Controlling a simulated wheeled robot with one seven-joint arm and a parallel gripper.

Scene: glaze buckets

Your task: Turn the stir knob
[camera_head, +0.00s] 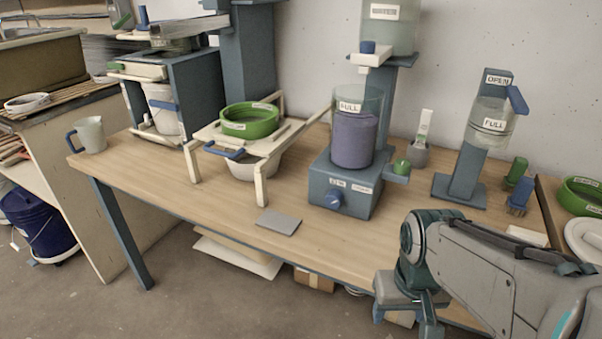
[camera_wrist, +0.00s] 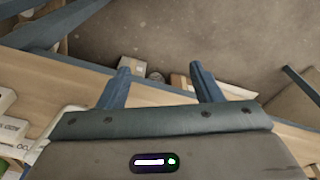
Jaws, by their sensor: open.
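The stir knob (camera_head: 333,198) is a small blue knob on the front face of a blue-grey mixer base (camera_head: 350,184). A clear container labelled FULL (camera_head: 356,130) stands on that base and holds a dark purple-grey content. My gripper (camera_head: 428,324) is at the lower right of the head view, in front of the table edge, to the right of the knob and apart from it. In the wrist view my gripper (camera_wrist: 160,84) has its two blue fingers spread, with nothing between them. The knob does not clearly show in the wrist view.
The wooden table (camera_head: 330,238) has a grey flat plate (camera_head: 278,222) near its front edge. A green sieve (camera_head: 250,121) sits on a cream stand at left. A FULL/OPEN dispenser (camera_head: 490,122) stands at right. Boxes (camera_head: 314,280) lie beneath the table.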

